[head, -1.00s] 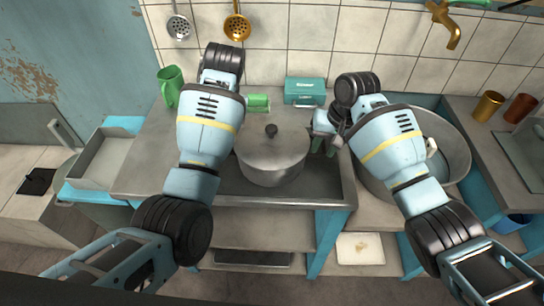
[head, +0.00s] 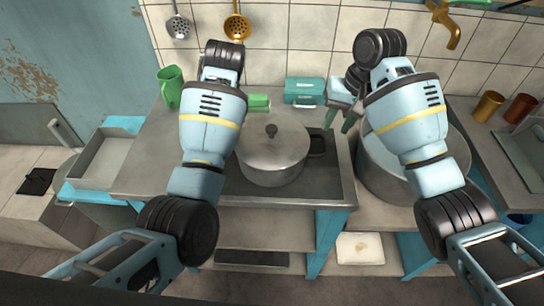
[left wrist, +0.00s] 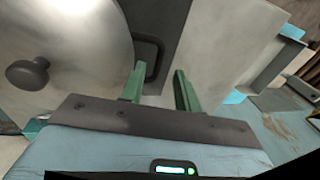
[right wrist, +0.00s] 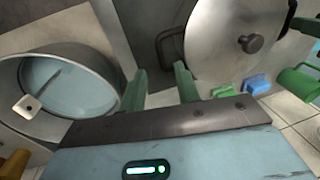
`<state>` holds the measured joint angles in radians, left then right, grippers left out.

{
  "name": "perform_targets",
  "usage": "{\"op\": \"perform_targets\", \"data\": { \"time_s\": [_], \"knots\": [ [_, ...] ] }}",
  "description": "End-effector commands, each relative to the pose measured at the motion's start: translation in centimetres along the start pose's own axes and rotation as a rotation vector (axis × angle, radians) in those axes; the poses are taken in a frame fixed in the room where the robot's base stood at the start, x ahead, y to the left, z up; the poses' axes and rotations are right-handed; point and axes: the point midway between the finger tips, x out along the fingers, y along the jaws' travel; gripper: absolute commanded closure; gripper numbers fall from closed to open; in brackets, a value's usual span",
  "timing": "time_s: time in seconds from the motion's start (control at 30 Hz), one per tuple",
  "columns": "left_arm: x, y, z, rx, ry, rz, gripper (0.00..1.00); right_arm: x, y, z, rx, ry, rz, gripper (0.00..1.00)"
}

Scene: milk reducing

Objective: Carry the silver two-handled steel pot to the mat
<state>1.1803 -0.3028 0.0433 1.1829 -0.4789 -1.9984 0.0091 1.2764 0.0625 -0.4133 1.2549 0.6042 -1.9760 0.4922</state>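The silver pot (head: 272,158), lidded with a dark knob, stands upright on the dark stove-like top of the counter. Its right handle (head: 316,146) shows in the head view. My right gripper (head: 341,118) is open and empty, to the right of that handle and apart from it; the right wrist view shows the handle (right wrist: 168,45) beyond its spread fingers. My left gripper (left wrist: 160,70) is hidden behind its arm in the head view; in the left wrist view its green fingers are apart, with the other handle (left wrist: 150,58) close to one fingertip. I cannot tell which surface is the mat.
A large metal pot with pale liquid (head: 385,165) stands to the right, partly behind my right arm. A green mug (head: 171,86), a green block (head: 258,102) and a teal box (head: 304,91) stand along the tiled wall. A grey tray (head: 100,160) is at left.

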Motion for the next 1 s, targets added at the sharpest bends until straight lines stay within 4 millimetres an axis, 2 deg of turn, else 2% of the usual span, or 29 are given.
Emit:
{"op": "perform_targets", "data": {
  "time_s": [0.1,0.3,1.0],
  "knots": [
    [0.0,0.0,0.0,0.000,0.000,0.000,0.68,-1.6,0.1,-0.1,0.000,0.002,0.002,0.68],
    [0.0,0.0,0.0,0.000,0.000,0.000,0.68,-2.7,0.0,0.0,0.001,0.000,0.001,0.68],
    [0.0,0.0,0.0,0.000,-0.001,0.000,0.68,-2.7,0.0,0.0,0.000,-0.002,0.000,0.68]
  ]
}}
